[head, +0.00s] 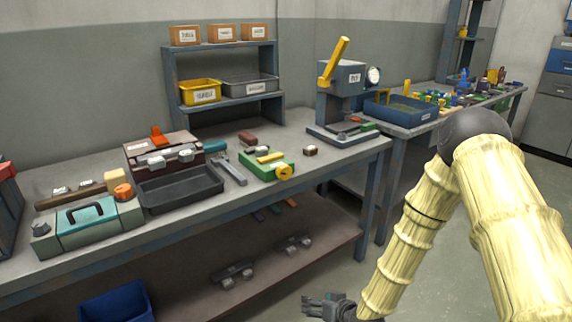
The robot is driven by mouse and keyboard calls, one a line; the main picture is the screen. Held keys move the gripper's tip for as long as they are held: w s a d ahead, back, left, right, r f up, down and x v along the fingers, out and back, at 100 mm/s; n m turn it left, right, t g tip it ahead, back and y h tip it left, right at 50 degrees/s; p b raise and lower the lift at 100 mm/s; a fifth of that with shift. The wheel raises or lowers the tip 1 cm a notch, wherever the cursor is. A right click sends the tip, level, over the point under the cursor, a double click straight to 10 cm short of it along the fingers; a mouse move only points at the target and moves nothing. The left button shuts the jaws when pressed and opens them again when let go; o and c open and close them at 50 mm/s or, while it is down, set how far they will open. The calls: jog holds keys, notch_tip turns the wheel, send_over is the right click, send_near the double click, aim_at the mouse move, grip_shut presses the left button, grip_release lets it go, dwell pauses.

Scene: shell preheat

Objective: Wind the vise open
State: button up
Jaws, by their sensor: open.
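A green vise-like device (258,171) sits near the front edge of the workbench, right of the middle. It has a round yellow wheel (284,173) at its front right and a yellow bar (270,157) on top. The gap between its jaws is too small to make out. My gripper (312,305) is at the bottom of the head view, low in front of the bench and well apart from the vise. It is open, and I see nothing between its fingers.
Left of the vise are a grey tool (229,170), a dark tray (180,190) and a teal-lidded box (86,222). A small brown block (310,151) and a press (343,100) with a yellow lever stand to its right. The floor before the bench is clear.

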jog(key=w+a+r+n+t+y+p, duration=0.1)
jog(key=w+a+r+t+y+p, duration=0.15)
jog(key=w+r, duration=1)
jog(key=n+t+y+p, duration=0.1)
jog(key=n+t+y, duration=0.1)
jog(key=t+y, duration=0.1)
send_near(287, 172)
jog(key=shift+h, duration=0.25)
jog(key=p+x, duration=0.1)
jog(key=x, duration=0.8)
jog(key=shift+w+a+r, duration=0.15)
jog(key=shift+w+a, duration=0.1)
jog(key=shift+a, duration=0.15)
jog(key=shift+c, duration=0.4)
jog(key=c, duration=0.9)
